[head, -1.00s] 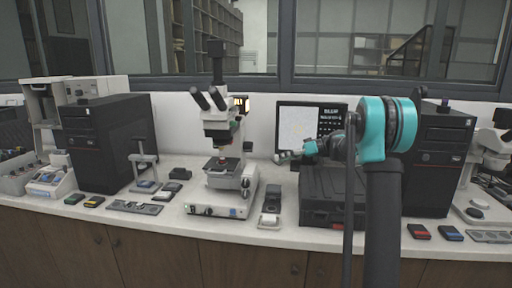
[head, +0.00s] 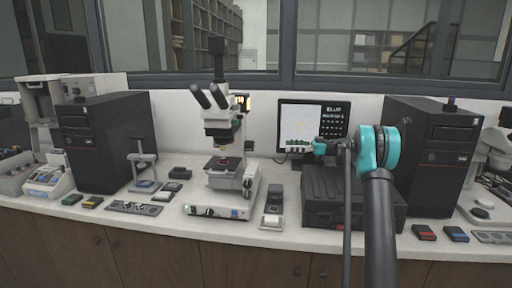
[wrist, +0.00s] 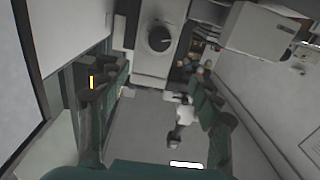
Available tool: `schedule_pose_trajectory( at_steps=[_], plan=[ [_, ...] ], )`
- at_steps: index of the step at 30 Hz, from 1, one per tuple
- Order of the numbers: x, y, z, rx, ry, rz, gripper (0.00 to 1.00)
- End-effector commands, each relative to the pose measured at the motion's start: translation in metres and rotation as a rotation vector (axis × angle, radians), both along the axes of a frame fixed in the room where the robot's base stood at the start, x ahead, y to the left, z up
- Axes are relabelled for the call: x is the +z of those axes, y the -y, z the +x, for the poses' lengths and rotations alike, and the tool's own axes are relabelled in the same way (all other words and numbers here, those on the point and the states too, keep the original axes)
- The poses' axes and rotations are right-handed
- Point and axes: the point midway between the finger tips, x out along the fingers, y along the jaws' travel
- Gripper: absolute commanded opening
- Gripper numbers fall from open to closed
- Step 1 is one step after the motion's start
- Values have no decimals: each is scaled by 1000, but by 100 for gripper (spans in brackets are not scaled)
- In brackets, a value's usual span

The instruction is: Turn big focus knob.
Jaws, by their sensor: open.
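The microscope (head: 222,125) stands on the bench left of centre in the head view. Its focus knob (head: 247,184) shows small on the right side of its stand. In the wrist view a dark round knob-like part (wrist: 160,38) sits on a pale block beyond the fingertips; I cannot be sure it is the big focus knob. My gripper (wrist: 152,88) is open, with its two dark green fingers apart and nothing held between them. In the head view my teal wrist end is in front of the monitor, right of the microscope and apart from it; the fingers are not clear there.
A monitor (head: 299,128) stands behind, right of the microscope. A black case (head: 325,200) lies below my arm. Black computer towers (head: 108,140) stand on both sides. Small items, including a grey-white device (head: 271,221), lie along the front of the bench (head: 175,222).

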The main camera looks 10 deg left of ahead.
Motion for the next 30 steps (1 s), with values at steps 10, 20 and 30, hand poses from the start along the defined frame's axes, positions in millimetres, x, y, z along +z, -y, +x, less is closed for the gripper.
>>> schedule_pose_trajectory(
  at_steps=[10,20,30],
  plan=[
    [-7,-24,3,5,69,5,64],
    [-6,-89,2,7,68,5,64],
    [-6,-151,4,4,68,5,64]
  ],
)
